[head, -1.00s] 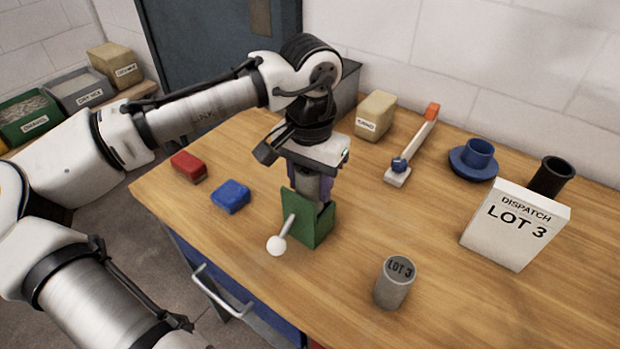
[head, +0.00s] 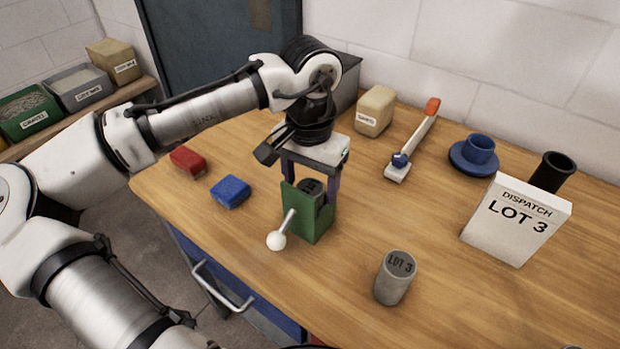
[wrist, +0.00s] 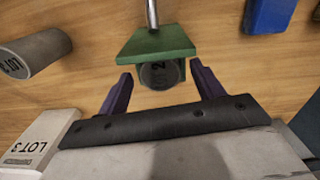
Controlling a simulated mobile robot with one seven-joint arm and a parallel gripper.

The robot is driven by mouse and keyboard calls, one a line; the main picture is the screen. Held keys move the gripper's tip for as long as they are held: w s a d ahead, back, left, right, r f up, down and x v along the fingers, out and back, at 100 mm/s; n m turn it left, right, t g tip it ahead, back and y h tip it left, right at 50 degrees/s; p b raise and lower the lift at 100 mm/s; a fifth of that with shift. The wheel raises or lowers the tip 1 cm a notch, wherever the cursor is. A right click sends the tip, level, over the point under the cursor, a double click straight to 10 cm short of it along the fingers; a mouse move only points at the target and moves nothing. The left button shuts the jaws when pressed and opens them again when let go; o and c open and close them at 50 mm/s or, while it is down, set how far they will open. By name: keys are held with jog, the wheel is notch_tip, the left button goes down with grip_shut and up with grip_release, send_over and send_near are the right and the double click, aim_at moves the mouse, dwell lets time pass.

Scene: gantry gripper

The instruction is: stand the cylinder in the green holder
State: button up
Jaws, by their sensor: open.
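A grey cylinder (head: 312,187) with a dark marked top stands upright in the green holder (head: 301,222), behind its front plate. The plate hides its lower part. In the wrist view its marked end (wrist: 160,75) shows beside the green plate (wrist: 157,42). My gripper (head: 311,190) is open just above, with its purple fingers apart on either side of the cylinder. The wrist view shows gaps between the fingers (wrist: 160,80) and the cylinder. A second grey cylinder marked LOT 3 (head: 394,281) stands apart on the table to the right.
A white-knobbed lever (head: 277,240) sticks out from the holder's front. Blue (head: 230,193) and red (head: 188,162) blocks lie to the left. A white DISPATCH LOT 3 box (head: 515,225), black tube (head: 551,173) and blue cup on a saucer (head: 479,153) stand right.

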notch_tip(320, 180, up, 13)
jog(key=shift+b, duration=0.45)
